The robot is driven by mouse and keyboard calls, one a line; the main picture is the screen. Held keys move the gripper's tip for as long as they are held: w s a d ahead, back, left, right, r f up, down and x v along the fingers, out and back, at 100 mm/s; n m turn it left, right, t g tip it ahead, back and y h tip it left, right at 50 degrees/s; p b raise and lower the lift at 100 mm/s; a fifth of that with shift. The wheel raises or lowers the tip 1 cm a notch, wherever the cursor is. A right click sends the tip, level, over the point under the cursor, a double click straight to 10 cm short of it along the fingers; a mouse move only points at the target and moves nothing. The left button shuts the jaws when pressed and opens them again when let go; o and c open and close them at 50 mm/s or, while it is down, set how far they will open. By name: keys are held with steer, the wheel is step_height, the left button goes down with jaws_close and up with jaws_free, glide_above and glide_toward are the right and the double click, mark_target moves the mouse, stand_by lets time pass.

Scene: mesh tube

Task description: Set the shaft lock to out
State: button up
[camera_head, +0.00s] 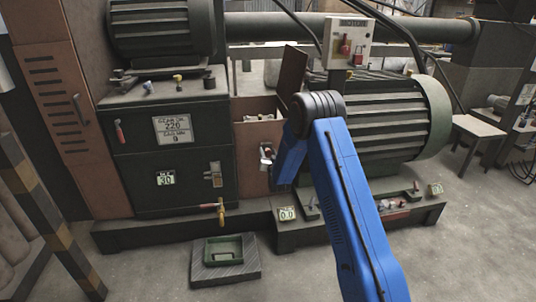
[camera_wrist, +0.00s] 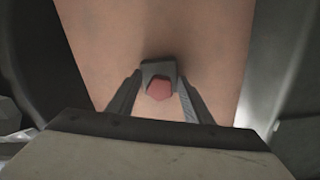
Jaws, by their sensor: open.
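In the wrist view, a dark grey block with a red six-sided knob (camera_wrist: 159,89) stands against a brown panel (camera_wrist: 155,35). It looks like the shaft lock, but no label shows. My gripper (camera_wrist: 160,92) is open, with one finger on each side of the knob. I cannot tell whether either finger touches it. In the head view, my blue arm reaches down over the machine's middle and my gripper is hidden behind it. A small pale fitting with red (camera_head: 266,155) shows just left of my arm; I cannot tell whether it is the same part.
A large ribbed motor (camera_head: 400,120) stands right of my arm. A dark cabinet (camera_head: 140,180) with labels and small levers is at left. A control box (camera_head: 347,42) with red parts is above. A tray (camera_head: 224,250) lies on the floor; open floor is at lower right.

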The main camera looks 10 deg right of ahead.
mark_target(268, 153)
jaws_close()
steer(key=shift+s+f, duration=0.1)
steer(key=shift+s, duration=1.6)
jaws_free()
steer(key=shift+s, duration=0.15)
steer(key=s, duration=1.7)
steer(key=shift+s, duration=0.15)
